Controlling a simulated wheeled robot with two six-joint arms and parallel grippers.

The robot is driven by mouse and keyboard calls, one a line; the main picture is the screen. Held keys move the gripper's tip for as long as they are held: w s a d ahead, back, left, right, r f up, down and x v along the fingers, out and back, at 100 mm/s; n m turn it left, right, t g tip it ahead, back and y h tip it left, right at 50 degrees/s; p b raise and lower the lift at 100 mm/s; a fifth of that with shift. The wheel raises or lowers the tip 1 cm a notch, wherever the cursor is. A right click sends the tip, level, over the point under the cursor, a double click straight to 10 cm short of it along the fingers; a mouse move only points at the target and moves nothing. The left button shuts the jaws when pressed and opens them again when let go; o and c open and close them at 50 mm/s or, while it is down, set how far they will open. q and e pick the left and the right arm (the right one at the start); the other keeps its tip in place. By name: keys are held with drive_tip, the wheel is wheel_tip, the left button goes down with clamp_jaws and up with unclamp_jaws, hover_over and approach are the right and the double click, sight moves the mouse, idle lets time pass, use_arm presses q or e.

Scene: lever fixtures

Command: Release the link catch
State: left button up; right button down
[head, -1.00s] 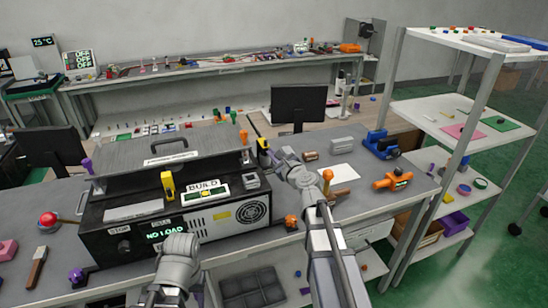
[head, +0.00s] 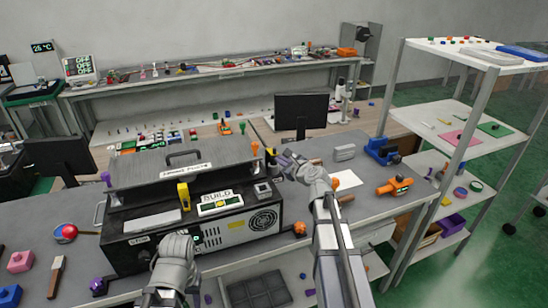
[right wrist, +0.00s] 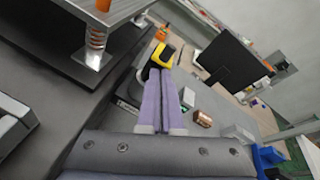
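A grey-and-black machine (head: 140,247) with a hinged lid (head: 172,170) stands on the bench. A small yellow-and-black handle (head: 269,151) is by its right end; I cannot tell for sure whether it is the link catch. My right gripper (head: 287,160) is just right of this handle. In the right wrist view the purple fingers (right wrist: 172,76) lie close together, with the handle (right wrist: 163,55) at or just beyond their tips; contact is unclear. My left gripper (head: 176,252) is in front of the machine, partly covering its front display; its fingers are hidden.
A yellow lever (head: 185,202) and a BUILD panel (head: 220,203) are on the machine's front top. A spring post with an orange top (right wrist: 96,35) stands close left of the right fingers. A copper cylinder (right wrist: 203,118) lies to their right. A monitor (head: 301,112) stands behind.

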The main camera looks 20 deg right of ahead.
drive_tip(key=w+r+g+p, duration=0.2)
drive_tip(key=g+p, duration=0.2)
drive_tip(key=p, duration=0.3)
drive_tip(key=w+r+g+p, duration=0.2)
drive_tip(key=r+g+p, duration=0.1)
drive_tip(key=p, duration=0.4)
drive_tip(key=w+r+g+p, duration=0.2)
drive_tip(key=r+g+p, duration=0.1)
drive_tip(key=g+p, duration=0.2)
drive_tip(key=shift+w+d+m+p, duration=0.15)
drive_tip(key=shift+w+m+p, duration=0.2)
drive_tip(key=shift+p, duration=1.05)
drive_tip(key=shift+s, duration=0.15)
drive_tip(key=shift+r, duration=0.15)
drive_tip(key=shift+r+p, duration=0.7)
drive_tip(key=shift+p, duration=0.05)
